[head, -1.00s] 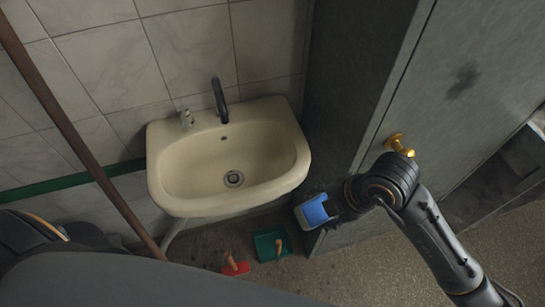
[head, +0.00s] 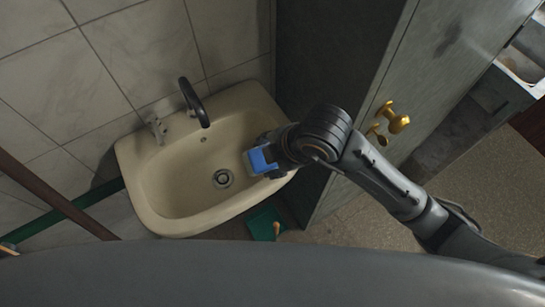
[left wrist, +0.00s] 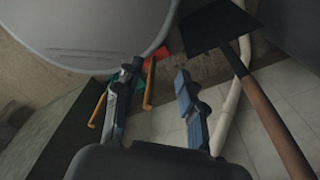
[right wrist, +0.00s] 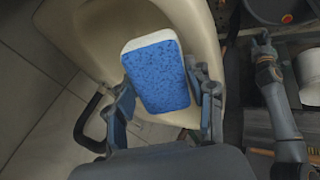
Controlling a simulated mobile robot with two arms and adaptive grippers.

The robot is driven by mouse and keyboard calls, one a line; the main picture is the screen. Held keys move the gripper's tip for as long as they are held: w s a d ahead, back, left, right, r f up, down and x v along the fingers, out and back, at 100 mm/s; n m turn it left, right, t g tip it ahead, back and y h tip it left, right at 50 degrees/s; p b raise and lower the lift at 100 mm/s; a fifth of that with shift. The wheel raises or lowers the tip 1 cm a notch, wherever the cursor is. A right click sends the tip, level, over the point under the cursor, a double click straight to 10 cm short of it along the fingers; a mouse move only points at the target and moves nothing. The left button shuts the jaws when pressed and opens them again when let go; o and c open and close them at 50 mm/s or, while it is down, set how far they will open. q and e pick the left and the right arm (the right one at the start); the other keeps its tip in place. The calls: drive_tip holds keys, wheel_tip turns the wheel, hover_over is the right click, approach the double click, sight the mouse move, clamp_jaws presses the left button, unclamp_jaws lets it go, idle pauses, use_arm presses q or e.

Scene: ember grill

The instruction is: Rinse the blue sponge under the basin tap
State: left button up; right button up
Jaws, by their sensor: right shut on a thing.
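The blue sponge (head: 259,159) has a white layer along one side and is held over the right side of the cream basin (head: 150,205). My right gripper (head: 268,160) is shut on it; the right wrist view shows the sponge (right wrist: 157,75) between both fingers. The black curved tap (head: 195,103) stands at the back of the basin, left of the sponge and apart from it. No water shows. The drain (head: 222,178) is visible. My left gripper (left wrist: 155,85) shows in the left wrist view, its fingers apart with nothing held between them.
A grey cabinet door with a brass knob (head: 398,123) stands right of the basin, close to my right arm. A green dustpan (head: 264,224) lies on the floor below. A brown pole (head: 50,196) leans at the left. A dark flat-headed tool (left wrist: 218,27) is near my left gripper.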

sight(254, 150)
drive_tip(key=w+a, duration=0.1)
drive_tip(key=w+a+f+b, duration=0.1)
drive_tip(key=a, duration=0.1)
drive_tip(key=shift+a, duration=0.1)
use_arm(q)
drive_tip(key=f+b, duration=0.1)
drive_tip(key=a+f, duration=0.1)
drive_tip(key=w+f+b, duration=0.1)
drive_tip(key=f, duration=0.1)
drive_tip(key=shift+a+b, duration=0.15)
drive_tip(key=shift+b, duration=0.15)
use_arm(e)
drive_tip(key=w+a+f, duration=0.1)
drive_tip(key=w+a, duration=0.3)
drive_tip(key=a, duration=0.2)
drive_tip(key=shift+w+a+f, duration=0.2)
drive_tip(key=shift+a, duration=0.2)
use_arm(q)
drive_tip(key=shift+a, duration=0.1)
drive_tip(key=shift+c, duration=0.5)
